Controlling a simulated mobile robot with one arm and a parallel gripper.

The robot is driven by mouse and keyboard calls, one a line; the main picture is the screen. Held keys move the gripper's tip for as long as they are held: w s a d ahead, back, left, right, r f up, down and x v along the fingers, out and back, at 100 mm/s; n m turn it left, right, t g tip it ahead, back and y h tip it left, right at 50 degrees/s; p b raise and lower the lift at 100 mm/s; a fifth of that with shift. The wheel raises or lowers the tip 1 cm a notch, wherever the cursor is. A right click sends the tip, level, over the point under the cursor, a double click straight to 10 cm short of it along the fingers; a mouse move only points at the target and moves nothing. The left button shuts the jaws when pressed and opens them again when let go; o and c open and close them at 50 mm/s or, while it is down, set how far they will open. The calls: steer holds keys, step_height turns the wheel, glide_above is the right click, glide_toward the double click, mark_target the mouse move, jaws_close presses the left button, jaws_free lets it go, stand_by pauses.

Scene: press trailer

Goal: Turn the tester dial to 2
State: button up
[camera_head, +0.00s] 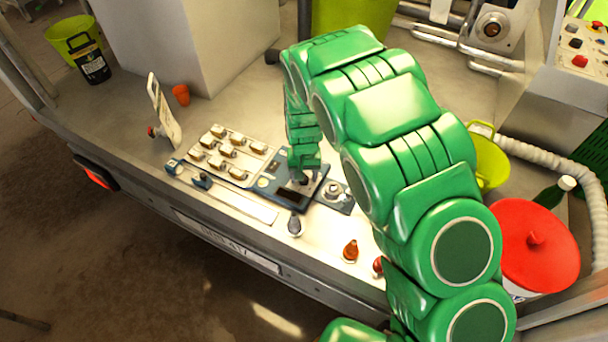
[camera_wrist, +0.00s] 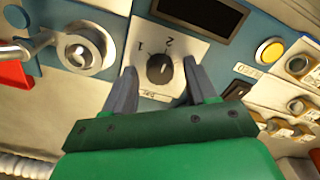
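The tester dial (camera_wrist: 158,69) is a round black knob on a pale square plate in the wrist view. The marks 1 and 2 stand above it, 2 to the right of 1. I cannot tell surely which mark the knob points to. My gripper (camera_wrist: 160,74) is open, with one grey finger on each side of the dial; a gap shows on both sides. The blue tester panel (camera_wrist: 221,49) has a dark display (camera_wrist: 200,14) above the dial. In the head view my gripper (camera_head: 303,178) reaches down to the panel and hides the dial.
A round metal fitting (camera_wrist: 80,52) with a lever and a yellow button (camera_wrist: 270,50) flank the dial. A board of several switches (camera_head: 225,155) lies left of the panel. An orange-topped object (camera_head: 350,250) and a red-lidded bucket (camera_head: 540,245) stand to the right.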

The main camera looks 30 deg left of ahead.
stand_by(0.3)
steer(key=shift+r, duration=3.9)
steer(key=s+d+r+m, duration=0.2)
steer(key=d+r, duration=0.7)
steer(key=d, duration=0.5)
steer(key=s+d+r+m, duration=0.2)
steer(key=s+d+r, duration=0.1)
steer(key=d+r, duration=0.85)
steer(key=s+d+r+m+g, duration=0.1)
steer(key=s+d+r, duration=0.1)
steer(key=s+d, duration=0.7)
steer(key=s+d+r+m, duration=0.1)
steer(key=s+d+r, duration=0.1)
steer(key=s+d, duration=0.6)
steer(key=s, duration=0.5)
steer(key=shift+s+d+r+g, duration=0.35)
steer(key=shift+s+g, duration=0.05)
